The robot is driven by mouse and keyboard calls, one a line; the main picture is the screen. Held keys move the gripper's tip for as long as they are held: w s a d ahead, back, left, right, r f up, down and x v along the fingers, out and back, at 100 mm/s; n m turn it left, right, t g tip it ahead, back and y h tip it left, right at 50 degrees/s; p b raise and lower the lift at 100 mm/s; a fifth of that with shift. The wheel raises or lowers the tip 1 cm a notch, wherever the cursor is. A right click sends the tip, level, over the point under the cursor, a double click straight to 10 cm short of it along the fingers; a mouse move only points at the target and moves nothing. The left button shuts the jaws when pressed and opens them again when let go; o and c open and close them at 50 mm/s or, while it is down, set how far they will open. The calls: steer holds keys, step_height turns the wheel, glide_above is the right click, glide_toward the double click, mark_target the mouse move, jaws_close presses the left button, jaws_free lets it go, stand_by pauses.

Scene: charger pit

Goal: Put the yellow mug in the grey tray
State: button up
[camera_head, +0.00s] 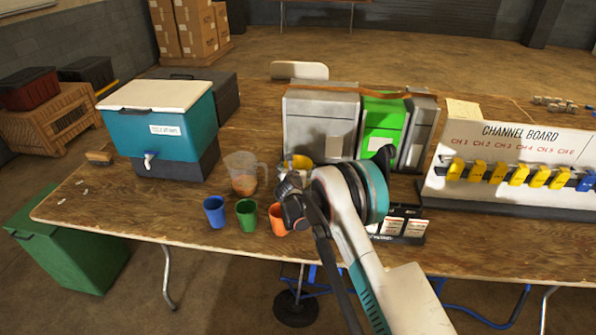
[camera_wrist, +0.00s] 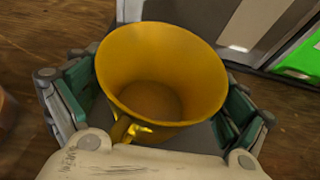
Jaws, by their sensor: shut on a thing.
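The yellow mug (camera_wrist: 160,105) fills the middle of the wrist view, its empty inside facing the camera and its handle toward my palm. My gripper (camera_wrist: 158,92) is shut on it, with a teal-padded finger on either side. In the head view only a small part of the mug (camera_head: 300,161) shows behind my gripper (camera_head: 295,178), in front of the grey metal case. My wrist hides the rest. I cannot tell whether the mug touches the table. I cannot make out a grey tray in either view.
A clear jug (camera_head: 243,174) and blue (camera_head: 214,211), green (camera_head: 246,214) and orange (camera_head: 278,219) cups stand left of my gripper. The grey case (camera_head: 320,125) and green box (camera_head: 381,128) stand behind. A channel board (camera_head: 520,160) is at right, a teal cooler (camera_head: 165,125) at left.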

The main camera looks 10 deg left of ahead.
steer(key=shift+f, duration=0.15)
steer(key=o, duration=1)
steer(key=shift+r, duration=0.3)
steer(key=p+v, duration=0.2)
steer(key=v, duration=0.9)
steer(key=shift+s, duration=0.4)
steer(key=shift+r, duration=0.15)
